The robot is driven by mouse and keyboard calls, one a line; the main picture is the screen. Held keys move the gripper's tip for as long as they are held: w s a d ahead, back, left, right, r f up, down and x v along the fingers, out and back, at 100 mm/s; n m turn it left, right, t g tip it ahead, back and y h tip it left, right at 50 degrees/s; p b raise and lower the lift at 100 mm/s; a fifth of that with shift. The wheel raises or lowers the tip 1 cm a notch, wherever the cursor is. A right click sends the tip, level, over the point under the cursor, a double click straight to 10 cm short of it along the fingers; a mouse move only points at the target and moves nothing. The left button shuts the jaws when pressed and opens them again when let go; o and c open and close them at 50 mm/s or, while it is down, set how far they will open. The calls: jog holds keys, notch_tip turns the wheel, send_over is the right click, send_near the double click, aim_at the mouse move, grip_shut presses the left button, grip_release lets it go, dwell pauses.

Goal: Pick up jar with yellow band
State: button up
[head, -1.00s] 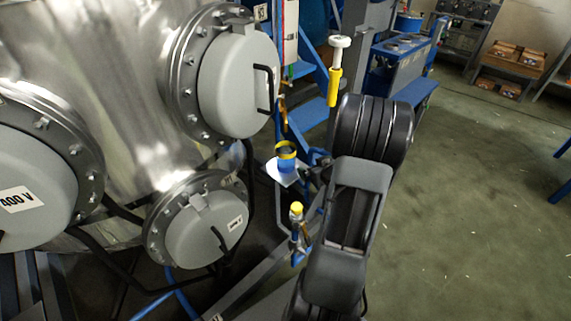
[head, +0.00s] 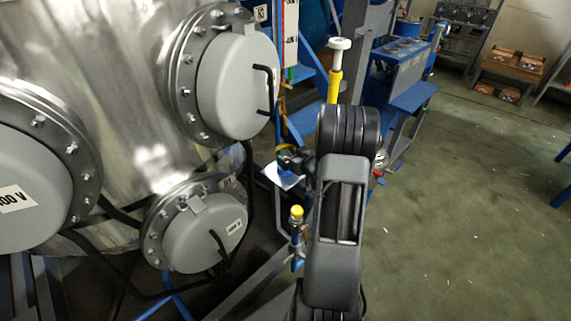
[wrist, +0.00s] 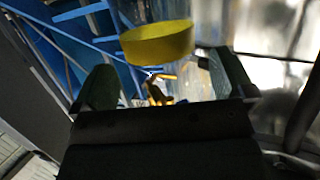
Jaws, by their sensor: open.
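The jar with the yellow band (head: 284,148) is mostly hidden behind my gripper in the head view; only a bit of its yellow rim shows above a small white plate (head: 283,178). In the wrist view the yellow band (wrist: 157,42) is large and near, lying between and a little beyond my two fingers. My gripper (wrist: 163,80) is open, with one dark finger on each side of the band's line. It also shows in the head view (head: 290,160), right at the jar. I cannot tell whether a finger touches the jar.
A large steel vessel with grey flanged covers (head: 235,85) fills the left. A yellow-capped valve (head: 296,212) stands below the plate. A yellow and white handle (head: 335,70) rises behind my arm.

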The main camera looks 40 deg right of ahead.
aim_at(281, 149)
jog(key=shift+b+x, duration=0.35)
jog(key=shift+x, duration=1.95)
jog(key=shift+f, duration=0.1)
jog(key=c, duration=1.4)
jog(key=shift+c, duration=0.6)
